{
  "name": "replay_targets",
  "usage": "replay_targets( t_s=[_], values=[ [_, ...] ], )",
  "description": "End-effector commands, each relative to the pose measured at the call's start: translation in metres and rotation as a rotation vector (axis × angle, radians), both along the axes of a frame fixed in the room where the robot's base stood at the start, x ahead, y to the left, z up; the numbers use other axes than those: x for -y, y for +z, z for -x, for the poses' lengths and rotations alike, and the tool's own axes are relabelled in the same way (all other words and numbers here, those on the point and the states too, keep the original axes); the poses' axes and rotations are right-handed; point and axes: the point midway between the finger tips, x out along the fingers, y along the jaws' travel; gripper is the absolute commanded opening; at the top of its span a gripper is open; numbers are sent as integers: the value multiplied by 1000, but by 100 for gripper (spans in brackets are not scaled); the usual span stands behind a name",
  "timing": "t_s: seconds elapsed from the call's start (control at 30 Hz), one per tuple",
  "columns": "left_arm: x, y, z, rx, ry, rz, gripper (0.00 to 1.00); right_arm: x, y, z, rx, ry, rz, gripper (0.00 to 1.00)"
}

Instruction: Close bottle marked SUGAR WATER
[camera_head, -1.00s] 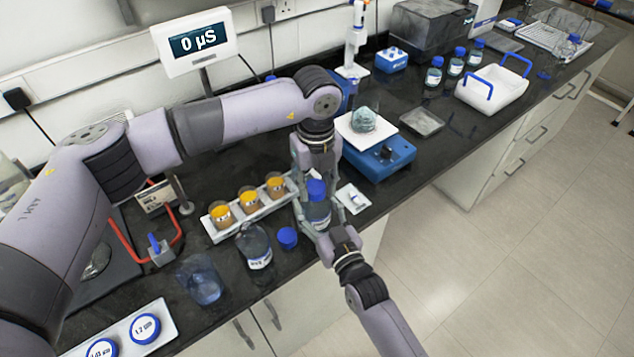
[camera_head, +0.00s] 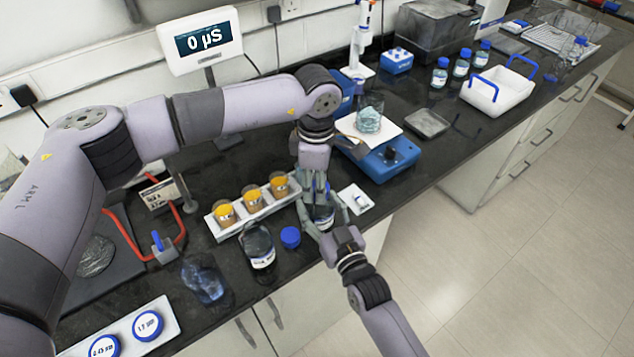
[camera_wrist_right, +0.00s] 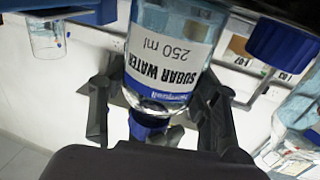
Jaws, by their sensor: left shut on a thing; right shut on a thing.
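The SUGAR WATER bottle (camera_wrist_right: 172,62) is clear with a white label, upside down in the right wrist view. A blue cap (camera_wrist_right: 147,126) shows at its neck end; whether it is seated I cannot tell. In the head view the bottle (camera_head: 323,216) is partly hidden by both grippers. My right gripper (camera_head: 322,211) is shut around the bottle body, with its dark fingers (camera_wrist_right: 155,110) on both sides. My left gripper (camera_head: 318,188) points down over the bottle top, shut on the cap, which its fingers hide in the head view.
A loose blue cap (camera_head: 290,237) and an open bottle (camera_head: 258,245) stand just left. A blue stirrer (camera_head: 388,160) with a beaker (camera_head: 369,112) is behind right. A small white tray (camera_head: 356,198) lies close by.

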Motion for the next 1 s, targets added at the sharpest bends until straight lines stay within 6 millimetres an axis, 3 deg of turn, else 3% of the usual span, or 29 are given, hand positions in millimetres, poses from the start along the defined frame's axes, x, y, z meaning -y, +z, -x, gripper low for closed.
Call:
replay_targets(
  t_s=[0.8, 1.0],
  values=[
    [7, 0, -5, 3, -1753, -2, 23, 1, -1, 0, -2, -1, 1, 0],
    [8, 0, -4, 2, -2088, 0, 23, 1, -1, 0, -2, -1, 1, 0]
  ],
)
